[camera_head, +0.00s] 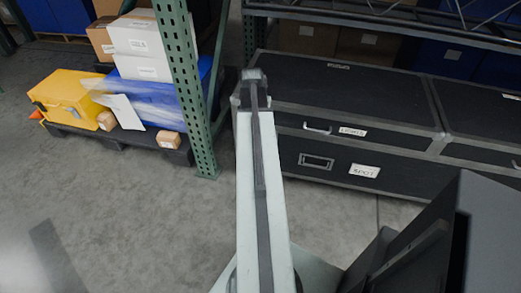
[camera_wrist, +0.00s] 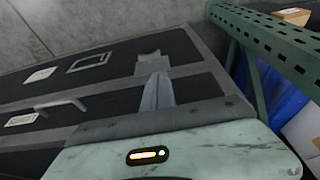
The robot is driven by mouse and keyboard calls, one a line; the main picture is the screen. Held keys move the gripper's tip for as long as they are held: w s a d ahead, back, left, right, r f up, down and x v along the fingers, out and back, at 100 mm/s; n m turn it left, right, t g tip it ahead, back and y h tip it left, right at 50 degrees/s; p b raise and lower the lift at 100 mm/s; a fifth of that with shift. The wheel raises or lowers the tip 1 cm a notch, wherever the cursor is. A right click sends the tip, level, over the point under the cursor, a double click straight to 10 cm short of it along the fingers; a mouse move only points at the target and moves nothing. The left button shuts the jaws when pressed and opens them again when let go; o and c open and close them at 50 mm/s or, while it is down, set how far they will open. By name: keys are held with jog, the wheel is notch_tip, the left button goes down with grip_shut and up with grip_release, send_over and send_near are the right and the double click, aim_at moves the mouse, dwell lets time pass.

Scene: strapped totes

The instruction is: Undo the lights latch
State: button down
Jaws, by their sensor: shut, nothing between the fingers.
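The black case with the lights label (camera_head: 352,131) has grey edging and a pale handle (camera_head: 318,128) on its upper front. In the wrist view the label (camera_wrist: 20,120) and handle (camera_wrist: 61,106) lie at the left. My gripper (camera_wrist: 152,65) is shut and empty, pointing at the case front. A grey piece shows at its tips; I cannot tell whether it is the latch or part of the fingers. In the head view the wrist end of my arm is beside the case's left end, and my fingertips are hidden.
A lower section bears a spot label (camera_head: 364,171). A green rack post (camera_head: 187,85) stands left of the case and crosses the wrist view's upper right. A pallet with a yellow case (camera_head: 70,97) and white boxes (camera_head: 138,38) is further left. The concrete floor (camera_head: 110,210) is clear.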

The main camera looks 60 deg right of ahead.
jog(key=b+x, duration=0.9)
jog(key=s+b+x, duration=0.1)
jog(key=b+x, duration=0.3)
jog(key=x, duration=0.1)
jog(key=shift+f, duration=0.25)
jog(key=shift+a+r, duration=0.1)
